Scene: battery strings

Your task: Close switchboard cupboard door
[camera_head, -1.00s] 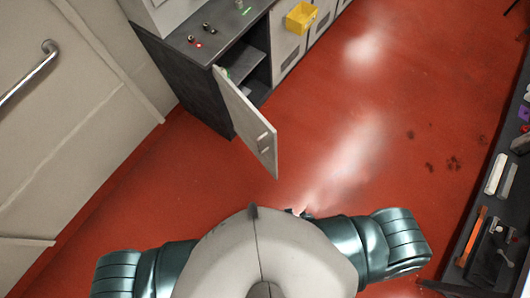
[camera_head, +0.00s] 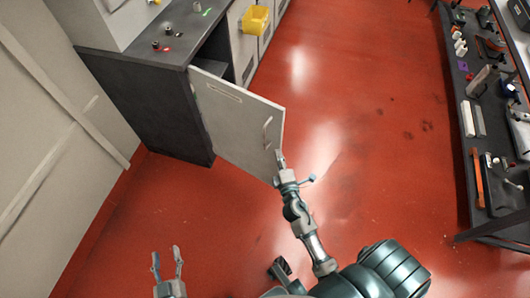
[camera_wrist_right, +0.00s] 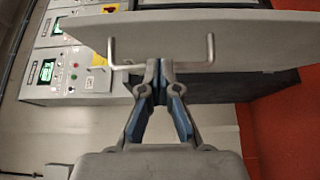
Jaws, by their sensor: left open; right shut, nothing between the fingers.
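The switchboard cupboard (camera_head: 150,110) is dark grey and stands at upper left in the head view. Its light grey door (camera_head: 235,115) stands open, swung out over the floor. A metal handle (camera_head: 267,132) is near the door's free edge; it also shows in the right wrist view (camera_wrist_right: 190,66). My right gripper (camera_head: 280,158) is at the door's free edge by the handle. In the right wrist view its fingertips (camera_wrist_right: 160,72) are shut and overlap the handle's middle; I cannot tell whether they touch it. My left gripper (camera_head: 165,262) is open and empty, low over the floor.
A dark workbench (camera_head: 462,150) with tools runs along the right side. A pale wall (camera_head: 60,130) is at left. The red floor (camera_head: 360,130) between cupboard and bench is clear.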

